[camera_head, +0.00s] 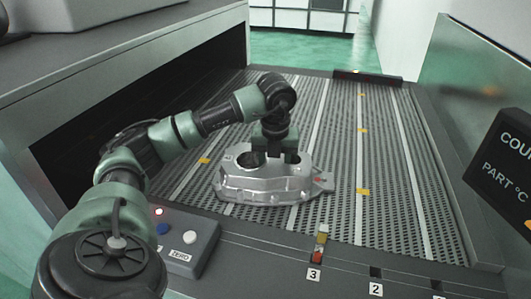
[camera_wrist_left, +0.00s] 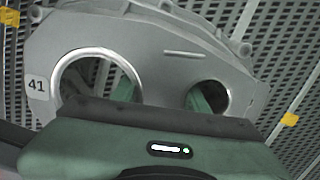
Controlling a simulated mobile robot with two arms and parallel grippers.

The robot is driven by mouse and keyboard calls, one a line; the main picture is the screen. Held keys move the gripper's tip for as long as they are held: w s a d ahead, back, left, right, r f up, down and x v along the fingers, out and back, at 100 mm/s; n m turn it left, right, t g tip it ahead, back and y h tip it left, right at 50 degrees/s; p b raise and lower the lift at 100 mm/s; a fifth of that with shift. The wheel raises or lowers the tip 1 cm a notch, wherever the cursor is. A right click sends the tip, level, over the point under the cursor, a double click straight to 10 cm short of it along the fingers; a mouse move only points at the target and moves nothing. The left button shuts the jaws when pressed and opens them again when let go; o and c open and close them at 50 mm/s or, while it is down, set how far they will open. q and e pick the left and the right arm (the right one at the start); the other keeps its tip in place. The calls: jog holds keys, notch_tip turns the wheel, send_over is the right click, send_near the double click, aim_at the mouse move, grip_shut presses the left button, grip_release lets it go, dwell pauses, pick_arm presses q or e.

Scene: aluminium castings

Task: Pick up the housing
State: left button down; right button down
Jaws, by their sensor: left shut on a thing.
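The housing (camera_head: 262,186) is a grey cast aluminium part with two round openings. It sits on the perforated belt in the head view, near the belt's front. My left gripper (camera_head: 272,158) is over it from above, shut on the housing's top. In the left wrist view the housing (camera_wrist_left: 180,50) fills the upper part, with a "41" label at its left. Greenish gripper parts show through both openings, and the gripper body hides the lower part of the housing. I cannot tell whether the housing is lifted off the belt. My right gripper is not in view.
The perforated belt (camera_head: 400,190) has light stripes and yellow marks, with free room behind and to the right. A button box (camera_head: 187,240) stands at the front left. A dark display (camera_head: 505,165) is at the right. Numbered slots line the front edge.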

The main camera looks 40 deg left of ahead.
pick_arm(q)
jog(key=shift+w+a+r, duration=0.1)
jog(key=shift+r, duration=0.05)
